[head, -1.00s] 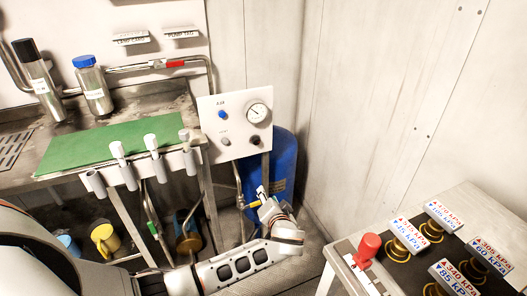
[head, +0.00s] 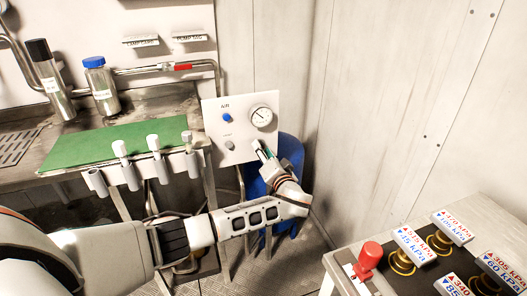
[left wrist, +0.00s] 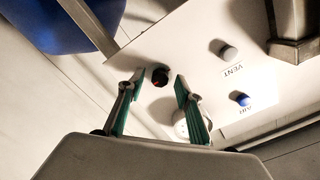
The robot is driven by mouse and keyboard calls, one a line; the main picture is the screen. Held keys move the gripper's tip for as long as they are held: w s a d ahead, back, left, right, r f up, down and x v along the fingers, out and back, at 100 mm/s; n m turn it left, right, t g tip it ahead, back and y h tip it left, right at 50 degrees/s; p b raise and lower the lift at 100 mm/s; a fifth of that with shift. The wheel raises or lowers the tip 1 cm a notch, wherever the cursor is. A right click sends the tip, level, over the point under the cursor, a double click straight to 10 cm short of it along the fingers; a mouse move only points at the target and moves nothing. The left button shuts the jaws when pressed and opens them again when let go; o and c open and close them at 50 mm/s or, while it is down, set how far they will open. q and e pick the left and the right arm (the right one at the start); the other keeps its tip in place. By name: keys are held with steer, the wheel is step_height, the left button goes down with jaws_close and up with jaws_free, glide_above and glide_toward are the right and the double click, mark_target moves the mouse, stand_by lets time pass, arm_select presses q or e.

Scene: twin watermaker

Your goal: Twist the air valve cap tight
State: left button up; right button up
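The white panel (head: 212,132) carries a blue knob (head: 227,118) by the AIR label, a grey VENT knob (head: 230,146) and a round gauge (head: 262,117). The left wrist view also shows the blue knob (left wrist: 240,99), the grey knob (left wrist: 229,53) and a dark round knob (left wrist: 160,77). Which one is the air valve cap I cannot tell for certain. My left gripper (head: 260,149) is at the panel's lower right, hiding the dark knob in the head view. In the left wrist view its fingers (left wrist: 157,84) are apart, with the dark knob between their tips; contact is unclear.
A blue barrel (head: 291,150) stands behind my left gripper. A bench with a green mat (head: 110,145) and several hanging holders is at left. A table with a red knob (head: 369,257) and labelled weights (head: 415,243) is at lower right.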

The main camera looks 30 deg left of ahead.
arm_select(q)
steer(key=shift+w+a, duration=0.15)
arm_select(e)
steer(key=shift+w+r, duration=0.35)
steer(key=shift+r, duration=0.05)
arm_select(q)
jaws_close()
arm_select(e)
steer(key=shift+s+f, duration=0.1)
steer(key=shift+f, duration=0.15)
steer(key=shift+s, duration=0.1)
